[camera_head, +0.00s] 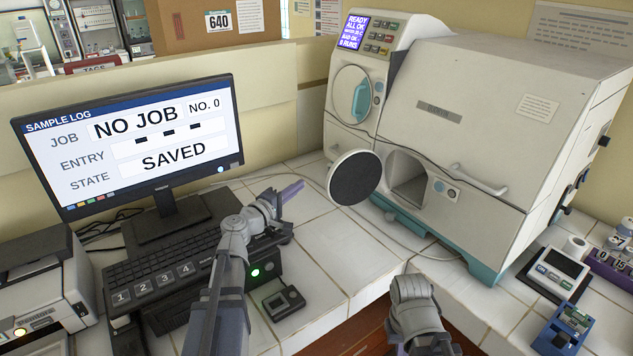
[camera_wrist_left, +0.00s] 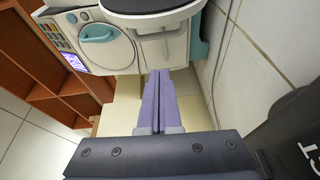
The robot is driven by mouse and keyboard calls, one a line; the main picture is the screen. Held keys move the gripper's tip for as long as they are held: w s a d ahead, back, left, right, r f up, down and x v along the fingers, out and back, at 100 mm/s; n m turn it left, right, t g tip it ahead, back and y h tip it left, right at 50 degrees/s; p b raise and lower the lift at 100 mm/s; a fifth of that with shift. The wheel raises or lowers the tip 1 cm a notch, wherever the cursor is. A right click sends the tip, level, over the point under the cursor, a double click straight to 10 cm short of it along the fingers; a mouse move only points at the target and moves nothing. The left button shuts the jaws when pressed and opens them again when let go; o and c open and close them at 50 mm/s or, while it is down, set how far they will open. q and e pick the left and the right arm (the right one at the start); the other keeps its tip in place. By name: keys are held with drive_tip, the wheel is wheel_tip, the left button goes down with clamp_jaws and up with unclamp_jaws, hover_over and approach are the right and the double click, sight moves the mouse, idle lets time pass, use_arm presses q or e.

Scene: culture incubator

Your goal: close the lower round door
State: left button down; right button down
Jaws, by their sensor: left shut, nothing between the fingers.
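The lower round door (camera_head: 355,178) stands swung open to the left of its square-looking opening (camera_head: 408,178) in the white incubator (camera_head: 480,120). Its dark inner face shows in the head view. In the left wrist view the door (camera_wrist_left: 150,8) is at the top edge, partly cut off. The upper round door (camera_head: 352,95), with a teal handle, is shut. My left gripper (camera_head: 296,189) is to the left of the open door, apart from it. Its purple fingers (camera_wrist_left: 159,100) are shut and empty. My right arm (camera_head: 415,310) shows at the bottom; its fingertips are not visible.
A monitor (camera_head: 130,140) and keyboard (camera_head: 165,265) stand at the left. A small dark device (camera_head: 283,302) lies on the tiled counter. A cable runs across the counter near the incubator. Small instruments (camera_head: 556,272) and a tube rack (camera_head: 612,262) sit at the right.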

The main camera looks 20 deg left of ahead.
use_arm(q)
drive_tip(key=w+a+x, duration=0.1)
drive_tip(key=a+x, duration=0.1)
drive_tip(key=x, duration=0.9)
drive_tip(key=shift+n+y, duration=0.3)
drive_tip(key=shift+n, duration=0.1)
drive_tip(key=shift+s+d+r, duration=0.1)
drive_tip(key=shift+s+d, duration=0.6)
drive_tip(key=shift+s, duration=0.2)
drive_tip(key=shift+s+d, duration=0.7)
drive_tip(key=shift+s, duration=0.15)
